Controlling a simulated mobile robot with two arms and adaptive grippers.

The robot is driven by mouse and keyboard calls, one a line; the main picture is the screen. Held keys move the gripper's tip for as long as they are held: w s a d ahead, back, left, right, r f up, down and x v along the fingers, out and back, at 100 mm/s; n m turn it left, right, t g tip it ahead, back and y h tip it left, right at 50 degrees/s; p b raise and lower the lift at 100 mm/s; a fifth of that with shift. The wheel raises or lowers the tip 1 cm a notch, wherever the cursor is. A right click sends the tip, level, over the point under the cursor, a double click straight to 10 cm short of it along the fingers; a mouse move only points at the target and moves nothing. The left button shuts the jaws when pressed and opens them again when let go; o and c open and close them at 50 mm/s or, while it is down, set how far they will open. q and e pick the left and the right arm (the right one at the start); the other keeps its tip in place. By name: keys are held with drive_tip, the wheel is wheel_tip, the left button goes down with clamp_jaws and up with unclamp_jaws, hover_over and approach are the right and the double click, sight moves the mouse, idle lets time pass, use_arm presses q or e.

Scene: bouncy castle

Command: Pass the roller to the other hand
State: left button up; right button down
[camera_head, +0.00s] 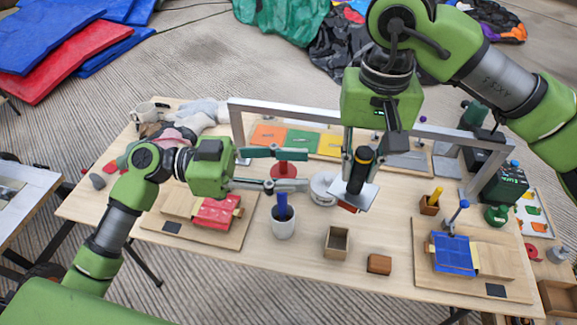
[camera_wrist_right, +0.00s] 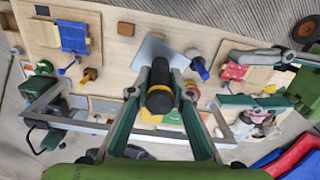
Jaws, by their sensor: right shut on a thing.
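My right gripper (camera_head: 358,150) points down over the middle of the table, shut on the roller (camera_head: 361,158). The roller shows as an upright black handle with a yellow-orange collar. In the right wrist view the roller (camera_wrist_right: 160,98) sits between the two fingers. A grey flat plate (camera_head: 350,193) shows just below it; I cannot tell whether it belongs to the roller. The roller's working end is hidden. My left gripper (camera_head: 304,169) is open and empty, left of the roller with its fingers pointing right towards it. The left gripper also shows in the right wrist view (camera_wrist_right: 228,78).
A grey metal frame (camera_head: 300,112) spans the table behind the grippers. An open wooden box (camera_head: 337,242) and a brown block (camera_head: 379,264) stand in front. A blue-patch board (camera_head: 453,252) is at right.

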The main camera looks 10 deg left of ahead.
sight(358, 171)
use_arm(q)
drive_tip(key=d, duration=0.3)
drive_tip(key=w+d, duration=0.1)
drive_tip(key=d, duration=0.3)
drive_tip(key=w+d, duration=0.1)
drive_tip(key=d, duration=0.3)
drive_tip(key=shift+d, duration=0.2)
clamp_jaws()
use_arm(e)
drive_tip(key=c, duration=1.8)
unclamp_jaws()
drive_tip(key=shift+o, duration=0.2)
